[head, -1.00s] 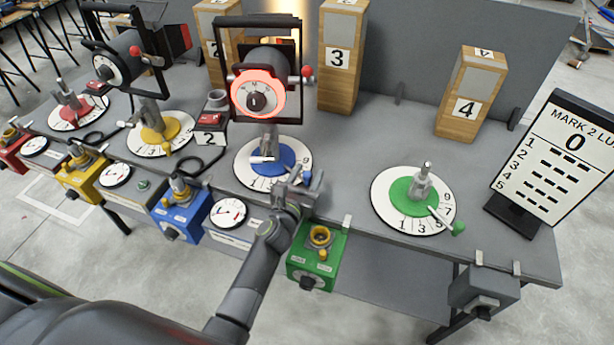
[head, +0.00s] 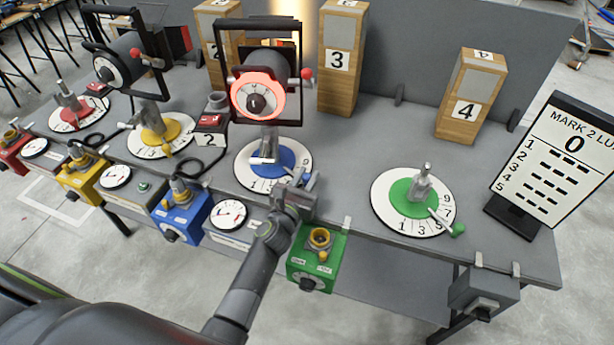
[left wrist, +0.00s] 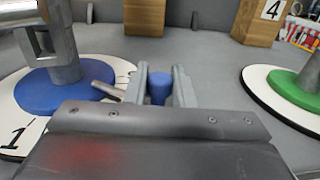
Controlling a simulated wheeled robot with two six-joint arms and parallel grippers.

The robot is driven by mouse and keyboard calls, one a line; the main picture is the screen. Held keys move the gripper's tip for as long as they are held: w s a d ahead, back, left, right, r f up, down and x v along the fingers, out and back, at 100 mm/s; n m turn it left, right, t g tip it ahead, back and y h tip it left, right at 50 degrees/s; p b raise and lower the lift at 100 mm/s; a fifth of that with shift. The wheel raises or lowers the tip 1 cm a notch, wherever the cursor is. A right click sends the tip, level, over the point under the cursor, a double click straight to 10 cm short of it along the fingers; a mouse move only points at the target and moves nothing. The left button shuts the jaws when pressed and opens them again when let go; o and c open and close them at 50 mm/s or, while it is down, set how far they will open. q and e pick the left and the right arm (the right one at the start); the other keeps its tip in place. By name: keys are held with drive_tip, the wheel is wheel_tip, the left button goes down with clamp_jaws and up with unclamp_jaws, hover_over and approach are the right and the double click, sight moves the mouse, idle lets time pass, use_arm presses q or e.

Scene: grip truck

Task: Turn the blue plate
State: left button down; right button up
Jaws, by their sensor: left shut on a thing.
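The blue plate (head: 283,158) sits in a white numbered dial (head: 243,176) at the table's front edge and carries a post with a lit red-faced lamp (head: 258,95). A handle with a blue knob (left wrist: 157,88) sticks out from the plate towards the front right. My left gripper (head: 298,180) is shut on this knob, with one finger on each side of it in the left wrist view. The blue plate (left wrist: 48,92) shows left of the fingers there. Part of the handle is hidden by the gripper. My right gripper is not in view.
A green plate (head: 405,201) on its own dial stands to the right. Yellow (head: 171,128) and red (head: 70,115) plates stand to the left. A green box (head: 317,262) and a blue box (head: 180,215) hang on the front edge. Numbered wooden blocks (head: 340,85) stand behind.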

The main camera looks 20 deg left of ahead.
use_arm(q)
drive_tip(key=shift+s+a+r+m+g+h+p, duration=0.15)
drive_tip(key=shift+s+a+m+h+p, duration=0.15)
drive_tip(key=shift+s+m+h+p, duration=0.25)
drive_tip(key=shift+s+a+f+m+g+h+p, duration=0.15)
drive_tip(key=shift+s+a+m+h+p, duration=0.15)
drive_tip(key=shift+h+p, duration=0.4)
drive_tip(key=shift+s+a+m+g+h, duration=0.3)
drive_tip(key=shift+s+a+m+h, duration=0.35)
drive_tip(key=shift+h, duration=0.4)
drive_tip(key=shift+s+a+f+m+g+h, duration=0.1)
drive_tip(key=shift+s+a+m+g+h, duration=0.2)
drive_tip(key=shift+h, duration=0.2)
drive_tip(key=shift+s+a+m+g+h, duration=0.15)
drive_tip(key=shift+s+m+g+h, duration=0.1)
drive_tip(key=shift+m+h, duration=0.2)
drive_tip(key=shift+s+a+m+g+h+b, duration=0.35)
drive_tip(key=shift+s+a+m+h, duration=0.25)
drive_tip(key=shift+h, duration=0.25)
drive_tip(key=c, duration=1.3)
unclamp_jaws()
drive_tip(key=shift+w, duration=0.1)
drive_tip(key=shift+o, duration=0.2)
drive_tip(key=shift+a, duration=0.1)
